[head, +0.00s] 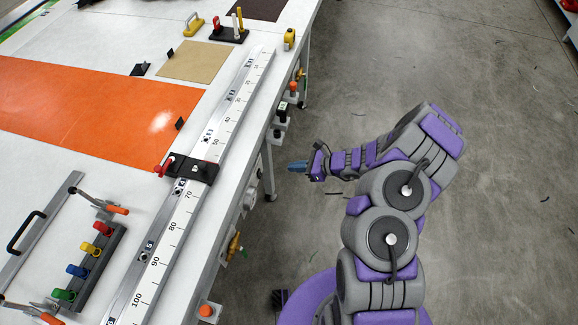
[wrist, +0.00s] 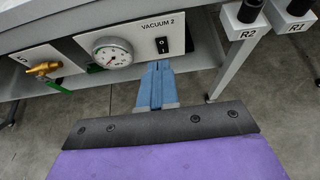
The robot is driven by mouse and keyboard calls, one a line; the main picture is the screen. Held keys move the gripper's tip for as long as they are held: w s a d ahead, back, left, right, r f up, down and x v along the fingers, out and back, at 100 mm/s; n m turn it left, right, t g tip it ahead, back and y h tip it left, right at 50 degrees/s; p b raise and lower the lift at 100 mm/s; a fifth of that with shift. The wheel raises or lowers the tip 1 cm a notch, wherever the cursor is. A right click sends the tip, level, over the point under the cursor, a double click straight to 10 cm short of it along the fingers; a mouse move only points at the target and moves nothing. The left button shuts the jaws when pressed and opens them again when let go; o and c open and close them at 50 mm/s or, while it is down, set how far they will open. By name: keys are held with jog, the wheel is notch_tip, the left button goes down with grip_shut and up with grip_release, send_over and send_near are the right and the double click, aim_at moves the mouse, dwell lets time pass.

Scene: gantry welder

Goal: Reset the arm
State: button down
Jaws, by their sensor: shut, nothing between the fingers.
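My gripper (head: 297,166) shows in the head view at the end of my purple and grey arm, over the floor to the right of the workbench. Its blue fingers point left toward the bench's side. In the wrist view the blue fingers (wrist: 157,88) are together with nothing between them. They are in front of a panel marked VACUUM 2 (wrist: 158,21), just below a black rocker switch (wrist: 162,45). A round gauge (wrist: 113,54) is to their left. I cannot tell whether the fingertips touch the panel.
The workbench (head: 90,163) fills the left, with a long ruler rail (head: 225,125), an orange sheet (head: 85,105) and coloured clamps (head: 90,262) on it. A brass valve (wrist: 43,68) and posts R2 (wrist: 246,25) and R1 (wrist: 294,18) are on its side. The floor (head: 480,230) at right is mostly clear.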

jog(key=shift+s+d+r, duration=0.1)
jog(key=shift+d+r, duration=0.05)
jog(key=shift+d, duration=0.2)
jog(key=shift+d, duration=0.25)
jog(key=shift+a, duration=0.1)
jog(key=s+a+r+n+g+y, duration=0.1)
jog(key=s+a+r+n+g, duration=0.2)
jog(key=r, duration=0.4)
jog(key=s+a+r+n, duration=0.1)
jog(key=a+r+n, duration=0.3)
jog(key=r, duration=0.3)
jog(key=s+a+r+n+g+h, duration=0.2)
jog(key=s+a+r+n+g, duration=0.15)
jog(key=s+r+n, duration=0.5)
jog(key=s+d+r+n+h, duration=0.2)
jog(key=s+d, duration=0.3)
jog(key=s, duration=0.3)
jog(key=s+d+r+n+h, duration=0.2)
jog(key=s+d+r+h, duration=0.1)
jog(key=s+d+h, duration=0.2)
jog(key=s+d+r+n+h, duration=0.2)
jog(key=s+d+r+h, duration=0.1)
jog(key=s+d, duration=0.4)
jog(key=s, duration=0.3)
jog(key=shift+s+r+h, duration=0.3)
